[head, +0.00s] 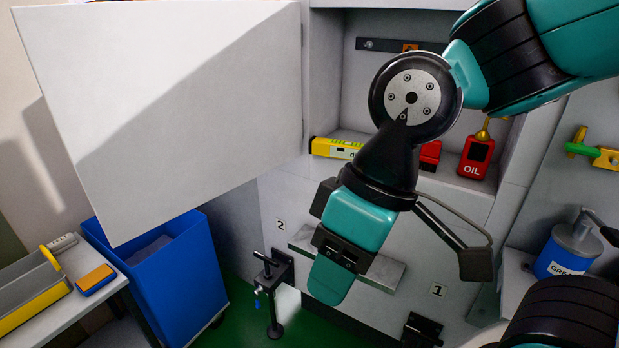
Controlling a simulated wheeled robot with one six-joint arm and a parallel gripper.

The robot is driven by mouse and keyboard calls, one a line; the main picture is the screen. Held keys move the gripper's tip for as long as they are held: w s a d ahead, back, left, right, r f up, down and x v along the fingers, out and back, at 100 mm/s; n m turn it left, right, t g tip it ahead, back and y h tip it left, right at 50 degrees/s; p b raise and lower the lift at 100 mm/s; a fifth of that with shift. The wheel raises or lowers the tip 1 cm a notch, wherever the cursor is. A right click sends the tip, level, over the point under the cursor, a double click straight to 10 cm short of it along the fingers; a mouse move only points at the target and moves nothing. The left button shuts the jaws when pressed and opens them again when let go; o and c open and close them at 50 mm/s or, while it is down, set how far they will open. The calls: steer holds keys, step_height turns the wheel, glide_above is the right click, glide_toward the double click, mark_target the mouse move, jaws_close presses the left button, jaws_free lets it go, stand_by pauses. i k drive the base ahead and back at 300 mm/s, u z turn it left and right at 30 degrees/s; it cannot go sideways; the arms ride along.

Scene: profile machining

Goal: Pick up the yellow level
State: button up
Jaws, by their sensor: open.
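The yellow level (323,147) lies in the open wall cabinet, on its lower shelf at the left. Its yellow end and a pale label with dark print show. Its right part is hidden behind my arm. My gripper (338,248) hangs in front of the cabinet, lower than the level in the picture, and points down and to the left. It is open, and nothing shows in it. Its fingertips are hard to make out from this angle. The gripper and the level appear apart.
A white cabinet door (165,105) stands open at left. A red oil can (476,157) and another red item (430,155) share the shelf. Below are a grey ledge (385,272) and a clamp (274,285). A blue bin (170,280) stands left, a grease can (568,250) right.

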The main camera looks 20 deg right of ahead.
mark_target(346, 150)
steer(key=u, duration=0.05)
steer(key=k, duration=0.35)
steer(key=u, duration=0.75)
steer(key=i, duration=1.2)
steer(key=z, duration=1.05)
steer(key=i, duration=0.55)
